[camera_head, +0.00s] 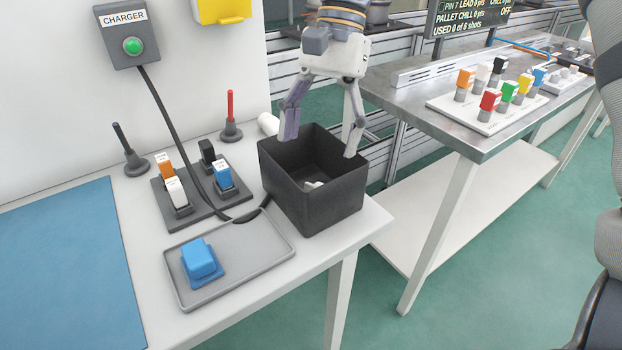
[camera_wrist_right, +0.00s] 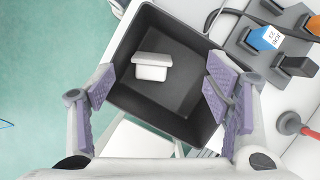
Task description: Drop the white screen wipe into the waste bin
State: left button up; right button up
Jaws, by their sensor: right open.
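The black waste bin (camera_head: 318,208) stands at the right front corner of the white table. The white screen wipe (camera_head: 313,186) is inside it, apparently on the floor of the bin and partly hidden by the near wall in the head view. The wrist view shows the whole wipe (camera_wrist_right: 152,67) between the fingers, toward the bin's left side. My right gripper (camera_head: 320,143) points down over the bin, fingers spread wide at its far rim. The fingers (camera_wrist_right: 160,88) hold nothing. My left gripper is out of view.
A grey tray (camera_head: 270,238) with a blue block (camera_head: 200,260) lies in front of the bin. A dark dock (camera_head: 187,212) with several coloured blocks stands left of it, near a red-handled stand (camera_head: 231,125). A steel bench (camera_head: 450,127) is to the right.

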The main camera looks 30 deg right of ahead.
jog(key=v, duration=1)
jog(key=shift+d+r, duration=0.15)
jog(key=shift+r, duration=0.1)
